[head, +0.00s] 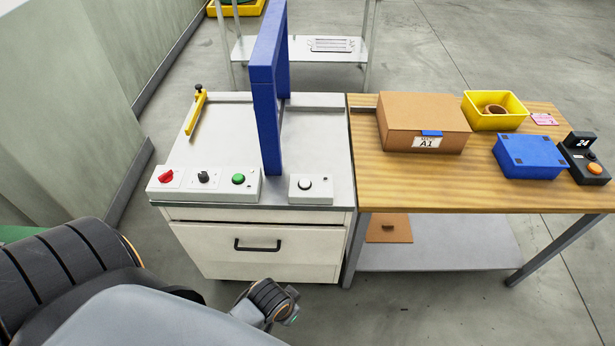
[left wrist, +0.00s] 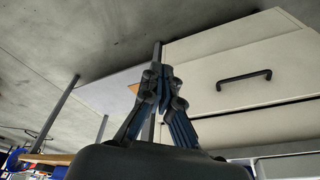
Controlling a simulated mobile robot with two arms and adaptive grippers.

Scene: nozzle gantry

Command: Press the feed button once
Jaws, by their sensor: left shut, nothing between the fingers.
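I read no label that tells which control is the feed button. A control box (head: 220,187) on the white cabinet's front edge carries a red knob (head: 166,176), a black knob (head: 204,176) and a green button (head: 238,179). A smaller box (head: 320,195) to its right, past the blue gantry frame, carries a white button (head: 304,184). My left gripper (left wrist: 164,76) is shut and empty in the left wrist view, apart from any control, with the cabinet drawers beyond it. Its fingers do not show in the head view. My right gripper is not in view.
The blue gantry frame (head: 265,100) stands upright on the cabinet (head: 255,215). A yellow lever (head: 195,112) is behind the control box. The wooden table (head: 400,190) holds a cardboard box (head: 424,115), yellow bin (head: 494,121), blue box (head: 530,155) and a black device with an orange button (head: 595,168).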

